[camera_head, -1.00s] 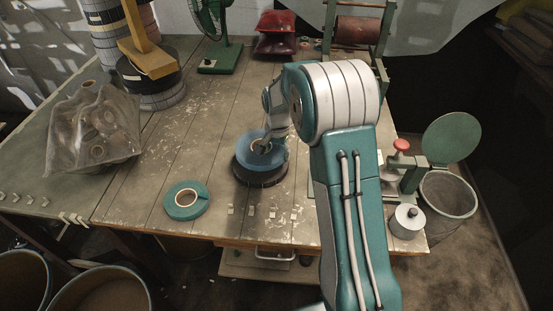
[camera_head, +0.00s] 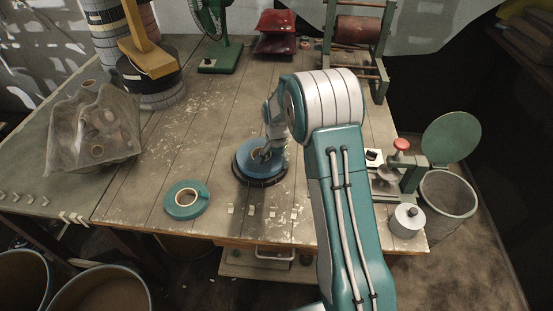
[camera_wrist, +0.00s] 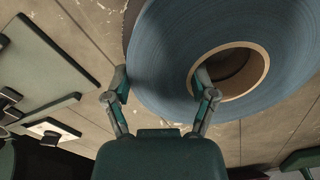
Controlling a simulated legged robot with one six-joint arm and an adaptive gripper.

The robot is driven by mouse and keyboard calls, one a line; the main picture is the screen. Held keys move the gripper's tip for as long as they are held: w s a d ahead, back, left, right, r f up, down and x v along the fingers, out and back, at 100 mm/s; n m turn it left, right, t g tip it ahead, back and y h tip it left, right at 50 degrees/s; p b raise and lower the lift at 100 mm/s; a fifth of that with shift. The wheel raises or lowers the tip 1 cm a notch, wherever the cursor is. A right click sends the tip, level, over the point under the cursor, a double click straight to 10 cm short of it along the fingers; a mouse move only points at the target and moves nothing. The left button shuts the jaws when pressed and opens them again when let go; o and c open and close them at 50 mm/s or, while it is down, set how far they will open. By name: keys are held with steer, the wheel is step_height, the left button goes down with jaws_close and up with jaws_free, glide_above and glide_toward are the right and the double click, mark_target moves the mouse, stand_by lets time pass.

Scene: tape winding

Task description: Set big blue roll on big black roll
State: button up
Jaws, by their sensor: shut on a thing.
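The big blue roll (camera_head: 247,165) is directly over the big black roll (camera_head: 262,182) near the middle of the table. Only the black roll's front and side edges show below the blue one. I cannot tell whether the two touch or a small gap is left. My gripper (camera_head: 264,154) is shut on the blue roll's ring. In the wrist view, one finger of my gripper (camera_wrist: 160,82) is at the tan core hole and the other is outside the rim. The blue roll (camera_wrist: 170,50) fills much of that view and hides most of what is beneath.
A teal tape roll (camera_head: 186,200) lies flat to the left. A plastic bag of rolls (camera_head: 93,130) stands at the far left, near stacked rolls (camera_head: 150,85) under a yellow arm. A green fan (camera_head: 215,55) is behind. A metal canister (camera_head: 407,221) stands at the right edge.

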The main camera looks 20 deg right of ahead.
steer(key=shift+f, duration=0.2)
steer(key=o, duration=1.2)
